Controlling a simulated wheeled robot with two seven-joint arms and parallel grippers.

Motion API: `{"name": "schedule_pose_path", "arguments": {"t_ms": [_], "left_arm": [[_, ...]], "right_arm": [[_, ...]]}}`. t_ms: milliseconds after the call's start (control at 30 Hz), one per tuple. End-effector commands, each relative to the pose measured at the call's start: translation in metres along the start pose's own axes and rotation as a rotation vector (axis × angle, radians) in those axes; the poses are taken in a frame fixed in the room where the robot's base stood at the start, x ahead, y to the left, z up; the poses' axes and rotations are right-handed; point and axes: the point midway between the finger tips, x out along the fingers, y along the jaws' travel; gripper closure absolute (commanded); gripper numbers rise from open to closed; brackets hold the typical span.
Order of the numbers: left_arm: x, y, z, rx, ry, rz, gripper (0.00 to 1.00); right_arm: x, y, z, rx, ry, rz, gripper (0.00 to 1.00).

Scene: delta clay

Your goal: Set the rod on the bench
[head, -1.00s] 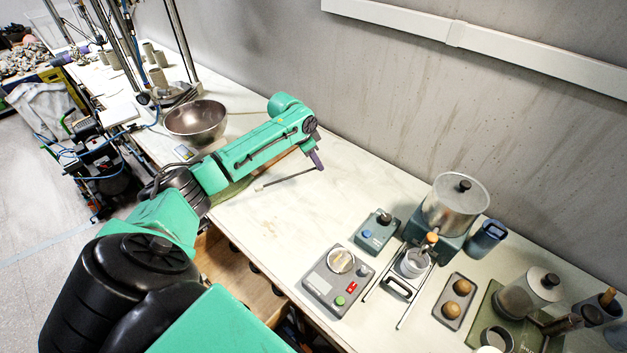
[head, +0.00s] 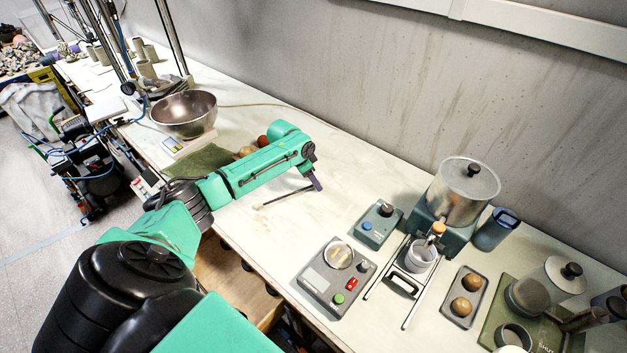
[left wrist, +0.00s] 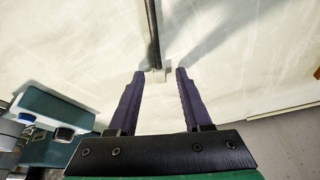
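The rod (head: 285,198) is thin and dark, with a light tip at its left end. It appears to lie on the pale bench (head: 300,235), in its clear middle part. My left gripper (head: 317,184) is over the rod's right end. In the left wrist view the gripper (left wrist: 158,78) has its purple fingers apart. The rod (left wrist: 153,35) runs away from between the fingertips, its pale near end showing with a gap on each side. The fingers do not grip it. My right gripper is in neither view.
A grey control box (head: 337,277) and a blue-knobbed box (head: 377,226) stand right of the gripper, with a metal pot (head: 463,195) beyond. A steel bowl (head: 184,115) and a green cloth (head: 200,163) are to the left. The bench around the rod is clear.

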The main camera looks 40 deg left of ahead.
Motion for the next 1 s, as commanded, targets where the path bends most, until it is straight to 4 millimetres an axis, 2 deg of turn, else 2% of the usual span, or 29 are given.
{"name": "schedule_pose_path", "arguments": {"t_ms": [267,367,533,667,700,733,900,1000], "left_arm": [[-0.002,0.0,-0.001,0.0,0.0,-0.001,0.51],[-0.011,0.0,-0.002,0.0,-0.001,0.0,0.51],[-0.042,0.0,-0.005,0.0,-0.001,0.0,0.51],[-0.077,0.0,-0.005,0.0,-0.002,0.0,0.51],[-0.077,-0.002,-0.001,0.001,0.0,-0.003,0.51],[-0.083,-0.002,0.0,0.002,0.001,-0.003,0.51],[-0.114,-0.001,0.0,0.0,0.0,-0.001,0.51],[-0.12,0.0,0.0,0.0,0.0,0.001,0.51]], "right_arm": [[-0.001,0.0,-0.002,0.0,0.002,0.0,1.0],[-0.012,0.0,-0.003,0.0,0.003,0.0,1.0],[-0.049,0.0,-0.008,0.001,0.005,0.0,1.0],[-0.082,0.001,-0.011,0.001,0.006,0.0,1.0],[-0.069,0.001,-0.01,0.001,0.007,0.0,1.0],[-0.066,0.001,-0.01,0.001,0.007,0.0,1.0],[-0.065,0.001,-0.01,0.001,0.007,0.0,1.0],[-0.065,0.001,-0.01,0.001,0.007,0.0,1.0]]}}
